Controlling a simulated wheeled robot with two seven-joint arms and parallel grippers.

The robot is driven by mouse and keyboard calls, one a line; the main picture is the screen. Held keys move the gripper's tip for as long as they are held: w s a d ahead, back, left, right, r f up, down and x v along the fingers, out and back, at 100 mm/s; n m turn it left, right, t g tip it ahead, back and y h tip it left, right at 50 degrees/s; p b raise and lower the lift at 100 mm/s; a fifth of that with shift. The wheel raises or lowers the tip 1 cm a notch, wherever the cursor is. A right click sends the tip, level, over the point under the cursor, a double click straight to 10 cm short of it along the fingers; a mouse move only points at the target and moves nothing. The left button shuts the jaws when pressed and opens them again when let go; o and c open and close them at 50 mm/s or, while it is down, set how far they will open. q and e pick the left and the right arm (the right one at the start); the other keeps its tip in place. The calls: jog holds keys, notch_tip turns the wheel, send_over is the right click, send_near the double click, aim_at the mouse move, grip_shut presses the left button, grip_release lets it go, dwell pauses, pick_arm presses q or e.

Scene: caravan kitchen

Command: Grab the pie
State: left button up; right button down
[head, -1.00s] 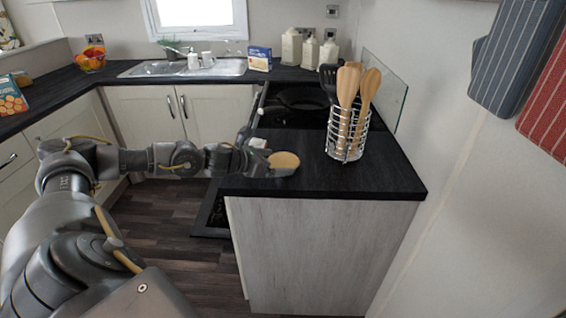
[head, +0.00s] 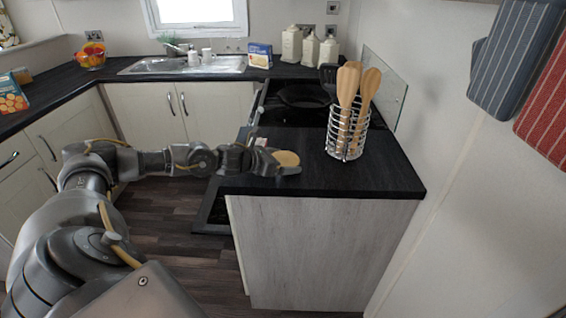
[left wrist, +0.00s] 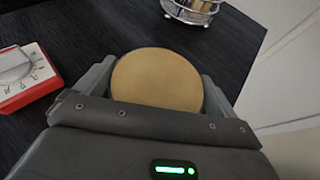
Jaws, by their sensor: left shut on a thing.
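The pie (head: 286,158) is a round, tan disc over the near left part of the dark counter. It also shows large in the left wrist view (left wrist: 157,80). My left gripper (head: 284,167) is shut on the pie, with one finger on each side of it. The pie's underside is hidden, so I cannot tell whether it touches the counter. My right gripper is not in view.
A wire holder with wooden utensils (head: 347,135) stands right of the pie. A red and white dial timer (left wrist: 24,75) lies close by on the counter. A dark pan (head: 304,95) sits on the hob behind. The counter's front right is clear.

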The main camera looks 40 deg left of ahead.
aim_at(283, 158)
pick_arm(q)
jog(key=shift+r, duration=0.15)
jog(key=shift+r, duration=0.25)
notch_tip(283, 158, up, 2)
jog(key=shift+r, duration=0.2)
jog(key=a+r, duration=0.1)
jog(key=s+a+r+b, duration=0.1)
jog(key=r, duration=0.1)
jog(key=s+a+r+b, duration=0.1)
jog(key=a+r, duration=0.1)
jog(key=shift+s, duration=0.15)
jog(key=s+a+r+b, duration=0.3)
jog(key=s+a+r, duration=0.2)
jog(key=a, duration=0.3)
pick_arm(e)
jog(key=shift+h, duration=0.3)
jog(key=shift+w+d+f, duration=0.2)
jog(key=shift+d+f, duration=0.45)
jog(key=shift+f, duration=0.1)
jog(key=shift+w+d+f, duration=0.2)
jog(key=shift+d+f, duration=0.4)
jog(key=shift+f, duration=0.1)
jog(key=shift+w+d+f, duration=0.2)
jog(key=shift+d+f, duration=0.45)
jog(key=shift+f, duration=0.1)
